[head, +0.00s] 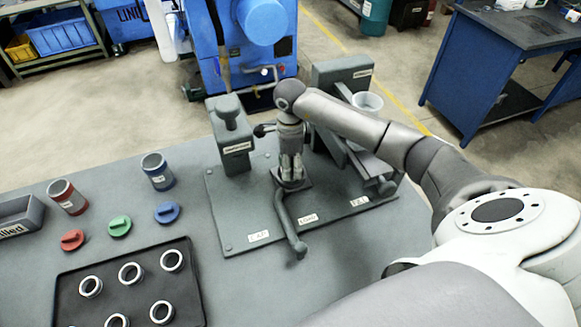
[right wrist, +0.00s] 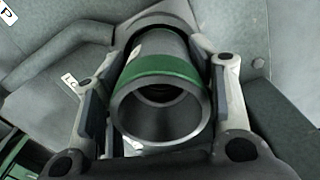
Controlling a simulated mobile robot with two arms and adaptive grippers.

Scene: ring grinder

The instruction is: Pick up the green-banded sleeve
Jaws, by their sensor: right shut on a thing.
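The green-banded sleeve (right wrist: 160,95) is a grey hollow cylinder with a green band, seen close up in the right wrist view with its open end facing the camera. My right gripper (right wrist: 160,88) has one finger on each side of it and is shut on it. In the head view my right gripper (head: 291,170) points down at the middle of the grey fixture plate (head: 228,208), near the label "LOAD". The sleeve is mostly hidden there by the gripper. Whether its lower end touches the fixture cannot be told. My left gripper is not in view.
A red-banded sleeve (head: 67,196) and a blue-banded sleeve (head: 157,171) stand left of the fixture. Red (head: 72,239), green (head: 120,225) and blue (head: 167,212) caps lie before them. A black tray (head: 190,279) holds several rings. A clamp block (head: 231,135) stands close left of my gripper.

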